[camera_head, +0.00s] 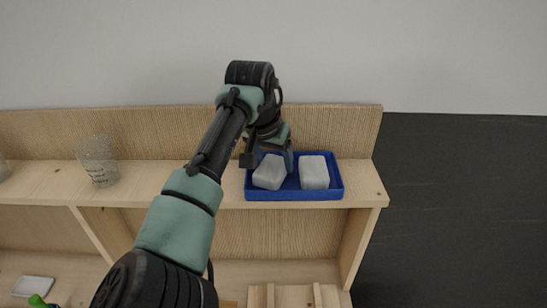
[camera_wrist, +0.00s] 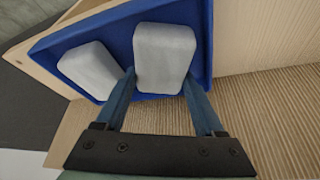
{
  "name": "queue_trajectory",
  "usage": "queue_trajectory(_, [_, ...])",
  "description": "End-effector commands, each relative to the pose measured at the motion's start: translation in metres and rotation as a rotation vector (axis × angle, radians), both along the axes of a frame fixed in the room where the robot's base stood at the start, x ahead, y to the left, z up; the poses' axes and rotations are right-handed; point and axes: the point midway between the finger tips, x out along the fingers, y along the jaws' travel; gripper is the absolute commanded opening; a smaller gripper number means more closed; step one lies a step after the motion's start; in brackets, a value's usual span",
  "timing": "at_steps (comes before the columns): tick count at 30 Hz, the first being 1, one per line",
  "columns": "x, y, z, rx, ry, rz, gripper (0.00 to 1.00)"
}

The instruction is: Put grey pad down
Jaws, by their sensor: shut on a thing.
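My gripper (camera_head: 273,158) reaches down over the left part of a blue tray (camera_head: 318,195) on the wooden shelf. It is shut on a grey pad (camera_head: 269,173), which sits slightly turned within the tray's outline. In the wrist view the fingers (camera_wrist: 158,80) are on either side of the near end of this pad (camera_wrist: 165,50). I cannot tell whether its underside touches the tray floor. A second grey pad (camera_head: 314,172) lies in the right part of the tray, apart from the first. It shows at the left in the wrist view (camera_wrist: 90,70).
A clear textured cup (camera_head: 98,162) stands on the shelf to the left. The shelf's right end (camera_head: 377,190) is close to the tray, with a dark area beyond. A wooden back panel (camera_head: 340,130) rises behind the tray. A pale flat item (camera_head: 32,286) lies on the lower level.

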Motion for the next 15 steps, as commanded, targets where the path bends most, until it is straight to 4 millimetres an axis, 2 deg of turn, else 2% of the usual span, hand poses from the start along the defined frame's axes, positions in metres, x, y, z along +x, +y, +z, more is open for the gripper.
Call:
queue_trajectory(3, [-0.0001, -0.0002, -0.003, 0.0, 0.001, 0.0, 0.0])
queue_trajectory(4, [0.0, 0.0, -0.0022, 0.0, 0.0, 0.0, 0.76])
queue_trajectory(8, [0.0001, 0.0001, -0.0019, 0.0, 0.0, 0.0, 1.0])
queue_trajectory(15, [0.0001, 0.0003, -0.0011, 0.001, 0.0, 0.0, 1.0])
